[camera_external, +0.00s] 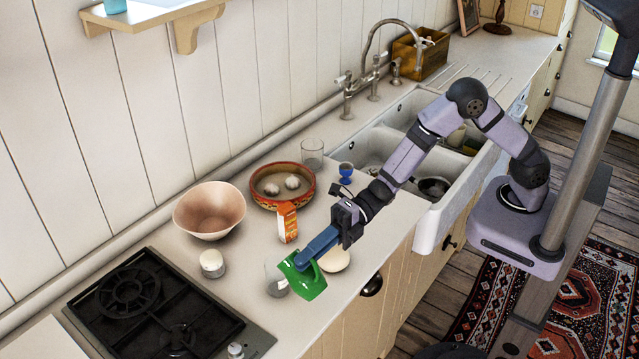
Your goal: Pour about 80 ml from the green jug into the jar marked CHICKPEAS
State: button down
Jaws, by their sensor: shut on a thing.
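The green jug (304,281) is tilted, held above the front part of the counter. My gripper (305,259) is shut on it, with its blue fingers reaching down and left to the jug. A small clear jar (275,284) stands just left of the jug, partly hidden behind it. A small jar with a white top (212,264) stands further left, near the hob. No CHICKPEAS marking is legible on either jar. I cannot tell whether anything flows from the jug or how full it is.
An orange-and-white carton (287,223), a pink bowl (210,224), a patterned red dish (259,201) holding pale round items, a clear glass (312,153) and a blue cup (346,169) stand behind. A pale round item (335,261) lies beside the jug. The hob (150,320) is left.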

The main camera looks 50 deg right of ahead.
jog(key=shift+w+r+m+g+p, duration=0.3)
jog(key=shift+w+r+m+p, duration=0.8)
jog(key=shift+p, duration=1.05)
dwell(0.8)
jog(key=shift+w+d+r+m+p, duration=0.1)
jog(key=shift+w+r+m+p, duration=0.1)
jog(key=shift+w+m+p, duration=0.6)
dwell(0.6)
jog(key=shift+w, duration=0.1)
jog(key=s+f+n+b, duration=0.1)
jog(key=s+b, duration=0.1)
jog(key=b, duration=0.1)
jog(key=s+f+n+b, duration=0.2)
jog(key=b, duration=0.1)
jog(key=shift+r+n, duration=0.15)
jog(key=shift+n, duration=0.15)
jog(key=shift+r, duration=0.1)
jog(key=s+f+n+t+b, duration=0.1)
jog(key=b, duration=0.2)
jog(key=shift+f, duration=0.3)
jog(key=shift+s+f+n+b, duration=0.25)
jog(key=shift+n+b, duration=0.35)
jog(key=shift+b, duration=0.5)
jog(key=shift+r, duration=0.1)
